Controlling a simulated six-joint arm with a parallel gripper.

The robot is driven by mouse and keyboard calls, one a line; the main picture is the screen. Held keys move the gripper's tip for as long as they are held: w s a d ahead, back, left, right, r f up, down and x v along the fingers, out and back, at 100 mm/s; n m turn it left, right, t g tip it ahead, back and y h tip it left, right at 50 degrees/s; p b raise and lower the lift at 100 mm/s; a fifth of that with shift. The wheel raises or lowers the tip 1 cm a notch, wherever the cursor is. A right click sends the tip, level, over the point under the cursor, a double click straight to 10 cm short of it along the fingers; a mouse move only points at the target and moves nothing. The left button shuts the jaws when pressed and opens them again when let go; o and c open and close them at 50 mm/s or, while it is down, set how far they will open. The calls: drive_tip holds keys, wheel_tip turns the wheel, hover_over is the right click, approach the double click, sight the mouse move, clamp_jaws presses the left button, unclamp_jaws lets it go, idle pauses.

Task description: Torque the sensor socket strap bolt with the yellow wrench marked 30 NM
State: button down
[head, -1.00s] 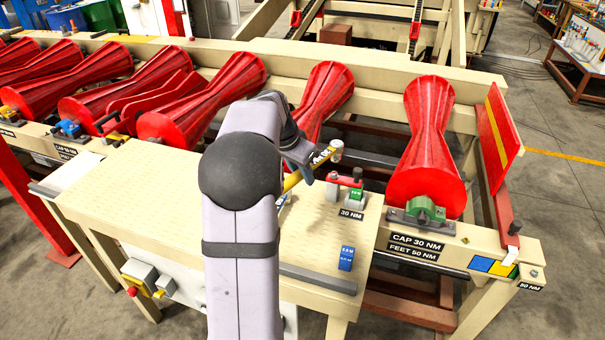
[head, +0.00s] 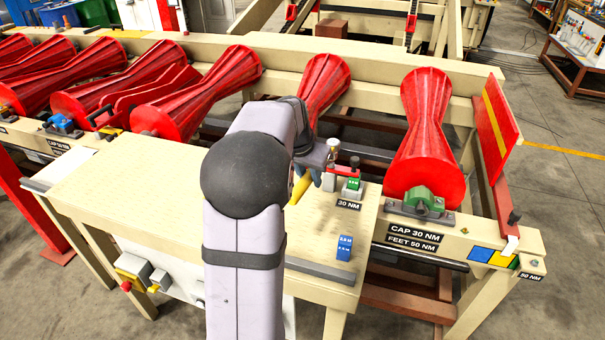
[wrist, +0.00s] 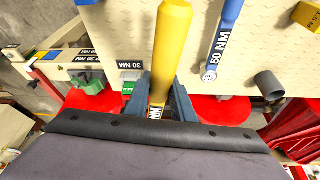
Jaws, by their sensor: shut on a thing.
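The yellow wrench (head: 299,188) is in my gripper (head: 318,172), over the right part of the bench. Its shaft also shows in the wrist view (wrist: 172,50), running between the fingers (wrist: 160,108); only "NM" of its marking is readable there. A silver round end (head: 333,145) shows just beyond the gripper, beside a small red strap-like bar (head: 343,171) on the bench. A grey upright post (head: 354,161) stands at the bar's right end, with a green block (head: 352,185) below. A "30 NM" label (head: 348,205) lies in front. I cannot tell whether the wrench touches the bolt.
The blue wrench marked 50 NM (wrist: 222,40) lies on the bench. A blue block (head: 344,247) stands near the front edge. The bench's left part is clear.

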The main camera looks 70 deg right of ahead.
drive_tip(key=s+f+n+t, duration=0.1)
drive_tip(key=s+n+t, duration=0.1)
drive_tip(key=s+n, duration=0.4)
drive_tip(key=shift+s+d, duration=0.45)
drive_tip(key=shift+s, duration=0.6)
drive_tip(key=shift+f+b, duration=0.7)
drive_tip(key=shift+f, duration=0.25)
drive_tip(key=shift+w+a+r, duration=0.1)
drive_tip(key=shift+w, duration=0.1)
idle(0.4)
drive_tip(key=w+m+g+p, duration=0.1)
drive_tip(key=w+m+g, duration=0.2)
drive_tip(key=w+m, duration=0.5)
drive_tip(key=shift+w+m, duration=0.3)
drive_tip(key=shift+w, duration=1.2)
idle(0.7)
